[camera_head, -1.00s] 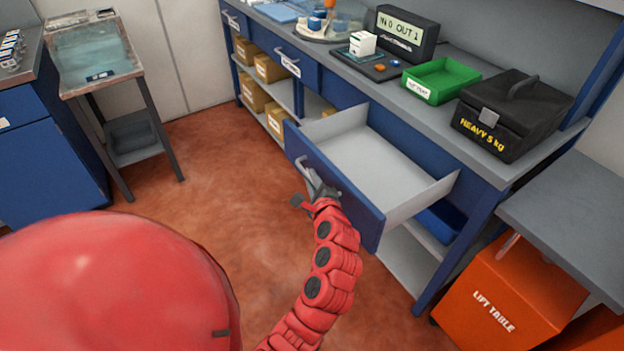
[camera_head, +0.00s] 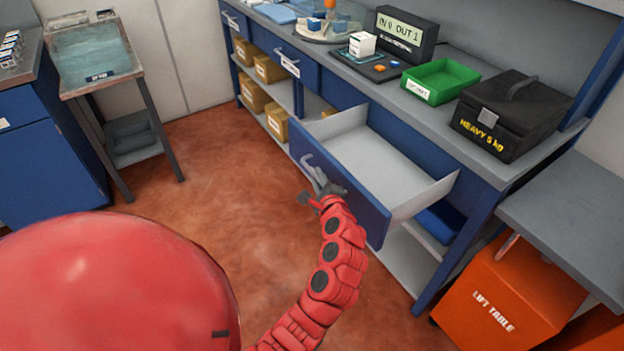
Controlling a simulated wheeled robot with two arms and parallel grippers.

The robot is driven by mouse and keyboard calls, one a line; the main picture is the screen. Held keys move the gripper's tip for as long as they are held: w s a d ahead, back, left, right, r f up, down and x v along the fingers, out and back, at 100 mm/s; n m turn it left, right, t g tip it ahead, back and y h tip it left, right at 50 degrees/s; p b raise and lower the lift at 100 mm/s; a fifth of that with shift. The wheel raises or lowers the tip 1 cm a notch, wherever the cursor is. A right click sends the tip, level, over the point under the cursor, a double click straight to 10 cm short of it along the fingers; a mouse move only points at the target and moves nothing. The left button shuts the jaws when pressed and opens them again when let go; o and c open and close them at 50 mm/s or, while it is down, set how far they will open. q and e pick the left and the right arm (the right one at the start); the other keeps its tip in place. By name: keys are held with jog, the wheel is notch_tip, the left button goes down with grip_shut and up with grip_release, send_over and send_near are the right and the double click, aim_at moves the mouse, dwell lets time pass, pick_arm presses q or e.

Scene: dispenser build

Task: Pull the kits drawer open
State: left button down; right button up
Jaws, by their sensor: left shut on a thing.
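An open drawer (camera_head: 392,172) with a blue front and grey inside juts out from the blue workbench. It is empty. I cannot read any label on its front, so I cannot confirm from the picture that it is the kits drawer. Its metal handle (camera_head: 309,162) is on the front face. My left gripper (camera_head: 316,184) is at this handle and shut on it, with the red arm reaching up from below. The fingertips are small and partly blend with the handle. My right gripper is not in view.
On the workbench top (camera_head: 455,125) stand a green tray (camera_head: 440,84), a black case marked heavy (camera_head: 512,115) and a display box (camera_head: 405,38). An orange lift table (camera_head: 510,300) is at the lower right. The floor (camera_head: 215,180) left of the drawer is clear.

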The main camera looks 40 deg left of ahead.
pick_arm(q)
jog(key=shift+w+d, duration=0.25)
jog(key=shift+w, duration=0.4)
jog(key=c, duration=0.9)
grip_release()
jog(key=v, duration=1.7)
jog(key=shift+s+d+r, duration=0.1)
jog(key=shift+s, duration=0.05)
